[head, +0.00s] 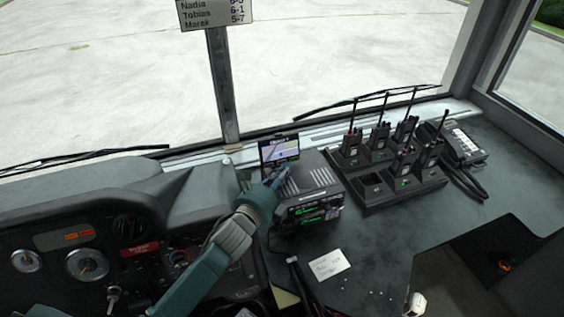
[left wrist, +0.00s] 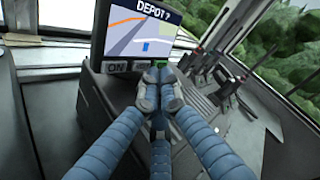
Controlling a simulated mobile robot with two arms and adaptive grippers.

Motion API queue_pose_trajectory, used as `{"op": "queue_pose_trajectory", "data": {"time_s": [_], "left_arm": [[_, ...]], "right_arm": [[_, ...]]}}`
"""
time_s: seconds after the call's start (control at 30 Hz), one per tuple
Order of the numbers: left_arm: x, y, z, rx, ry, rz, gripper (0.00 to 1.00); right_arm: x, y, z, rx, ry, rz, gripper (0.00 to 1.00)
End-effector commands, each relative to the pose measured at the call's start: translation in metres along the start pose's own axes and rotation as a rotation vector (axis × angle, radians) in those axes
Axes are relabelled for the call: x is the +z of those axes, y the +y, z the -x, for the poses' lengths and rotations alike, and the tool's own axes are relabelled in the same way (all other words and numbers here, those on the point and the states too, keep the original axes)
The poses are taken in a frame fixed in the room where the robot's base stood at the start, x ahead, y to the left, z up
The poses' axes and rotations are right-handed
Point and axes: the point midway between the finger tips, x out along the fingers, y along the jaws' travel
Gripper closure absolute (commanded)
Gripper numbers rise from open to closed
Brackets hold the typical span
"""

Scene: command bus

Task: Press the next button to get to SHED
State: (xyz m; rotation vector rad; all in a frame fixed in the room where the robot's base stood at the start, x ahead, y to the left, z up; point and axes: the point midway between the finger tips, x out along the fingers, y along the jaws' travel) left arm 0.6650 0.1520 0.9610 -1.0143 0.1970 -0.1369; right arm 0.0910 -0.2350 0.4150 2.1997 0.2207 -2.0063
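A small display unit (head: 279,149) with a map screen stands on the dashboard by the windscreen post. In the left wrist view its screen (left wrist: 142,32) reads "DEPOT?". A button marked "ON" (left wrist: 117,67) sits below the screen at left. My right gripper is not seen.
A black radio unit (head: 313,211) with green readouts sits just below the display. A charger rack (head: 404,190) with several handheld radios stands to the right, beside a corded handset unit (head: 463,146). A white note (head: 329,263) lies on the dashboard. A gauge panel (head: 60,240) is at left.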

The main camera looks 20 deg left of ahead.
Motion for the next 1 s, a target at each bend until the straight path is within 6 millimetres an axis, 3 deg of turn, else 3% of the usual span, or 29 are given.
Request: {"op": "queue_pose_trajectory", "data": {"time_s": [0.53, 1.0], "left_arm": [[-0.023, -0.024, 0.032, 0.0, 0.001, 0.002, 1.0], [-0.025, -0.025, 0.035, 0.0, 0.0, 0.0, 1.0]], "right_arm": [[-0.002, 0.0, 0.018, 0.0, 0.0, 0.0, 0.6], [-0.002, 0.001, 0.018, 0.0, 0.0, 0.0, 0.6]]}}
